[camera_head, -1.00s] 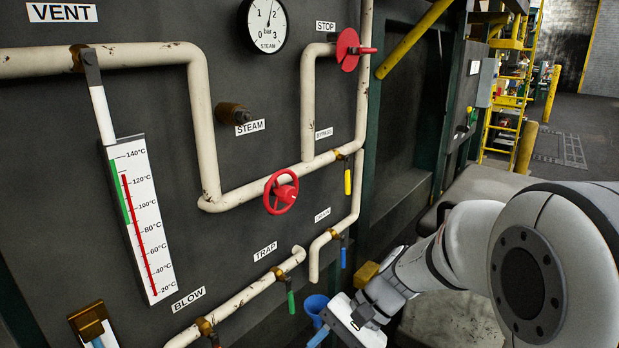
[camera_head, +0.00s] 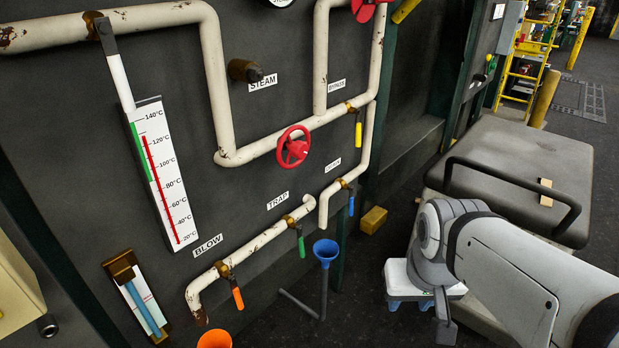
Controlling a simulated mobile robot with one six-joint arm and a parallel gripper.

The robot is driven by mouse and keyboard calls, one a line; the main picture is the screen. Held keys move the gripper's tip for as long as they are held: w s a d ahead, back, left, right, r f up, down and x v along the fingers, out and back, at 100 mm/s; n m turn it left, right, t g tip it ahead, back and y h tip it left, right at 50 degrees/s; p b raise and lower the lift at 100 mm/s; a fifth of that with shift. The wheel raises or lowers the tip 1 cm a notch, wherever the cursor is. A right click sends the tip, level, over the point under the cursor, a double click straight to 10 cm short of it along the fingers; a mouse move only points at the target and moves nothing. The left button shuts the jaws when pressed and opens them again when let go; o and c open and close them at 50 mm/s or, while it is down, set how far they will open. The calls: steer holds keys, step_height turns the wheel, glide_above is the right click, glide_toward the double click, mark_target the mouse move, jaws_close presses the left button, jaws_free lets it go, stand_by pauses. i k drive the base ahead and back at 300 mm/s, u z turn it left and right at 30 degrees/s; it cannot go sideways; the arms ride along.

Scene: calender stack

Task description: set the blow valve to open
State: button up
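The blow valve (camera_head: 222,268) is a brass body on the low cream pipe, under the BLOW label (camera_head: 207,245). Its orange lever (camera_head: 237,297) hangs downward, roughly crosswise to the sloping pipe. My gripper (camera_head: 410,304) is at the lower right, well apart from the lever. Its white body has two light blue fingertips pointing down with a gap between them. It looks open, and I see nothing between the fingers.
The trap valve's green lever (camera_head: 301,246) and a blue-handled valve (camera_head: 351,205) lie to the right. A blue funnel (camera_head: 326,252) stands between my gripper and the panel. An orange funnel (camera_head: 214,339) is below the blow valve. A yellow block (camera_head: 374,220) sits near the wall.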

mark_target(233, 284)
steer(key=u, duration=1)
steer(key=k, duration=0.65)
steer(key=u, duration=0.15)
steer(key=i, duration=0.5)
